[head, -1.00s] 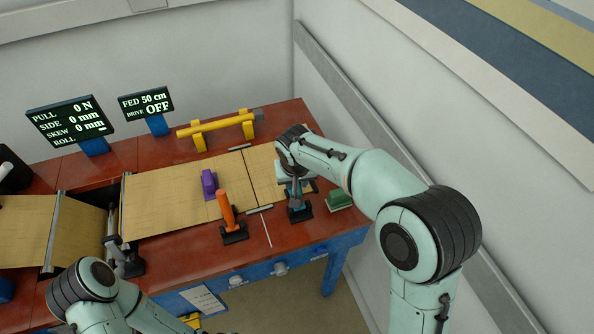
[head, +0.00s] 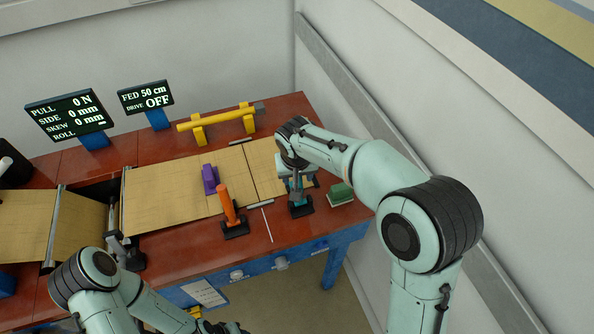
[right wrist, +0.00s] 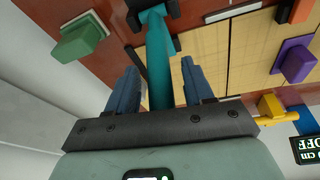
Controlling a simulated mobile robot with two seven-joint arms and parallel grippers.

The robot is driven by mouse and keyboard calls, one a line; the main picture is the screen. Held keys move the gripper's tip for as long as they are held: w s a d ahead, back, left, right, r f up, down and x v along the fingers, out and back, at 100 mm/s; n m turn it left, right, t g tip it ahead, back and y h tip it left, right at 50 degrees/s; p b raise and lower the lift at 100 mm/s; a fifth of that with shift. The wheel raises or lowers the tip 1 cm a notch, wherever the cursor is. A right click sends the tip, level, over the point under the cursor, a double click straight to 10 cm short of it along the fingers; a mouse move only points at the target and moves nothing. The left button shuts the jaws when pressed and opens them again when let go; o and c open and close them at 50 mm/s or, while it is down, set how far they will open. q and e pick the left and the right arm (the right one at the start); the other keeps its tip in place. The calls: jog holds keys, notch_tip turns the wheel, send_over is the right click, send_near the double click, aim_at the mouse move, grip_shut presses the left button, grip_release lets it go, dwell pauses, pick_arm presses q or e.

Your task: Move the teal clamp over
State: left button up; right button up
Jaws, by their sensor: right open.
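The teal clamp (head: 299,199) stands on a black foot at the right end of the brown sheet, partly hidden by my right arm. In the right wrist view its teal handle (right wrist: 160,62) runs between the two blue fingers of my right gripper (right wrist: 160,80). That gripper is open, with one finger on each side of the handle and a visible gap to both. In the head view my right arm reaches over the clamp and hides most of the gripper. My left arm shows at the lower left; its fingers are not visible.
An orange-handled clamp (head: 228,205) and a purple block (head: 210,179) are left of the teal clamp. A green block (head: 341,194) sits close on its right, near the table edge. A yellow bar on stands (head: 215,119) is behind. A thin white line (head: 267,225) marks the front tabletop.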

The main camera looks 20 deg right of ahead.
jog(key=v, duration=1.3)
jog(key=shift+r+p, duration=0.15)
jog(key=shift+p, duration=0.15)
jog(key=shift+s, duration=0.1)
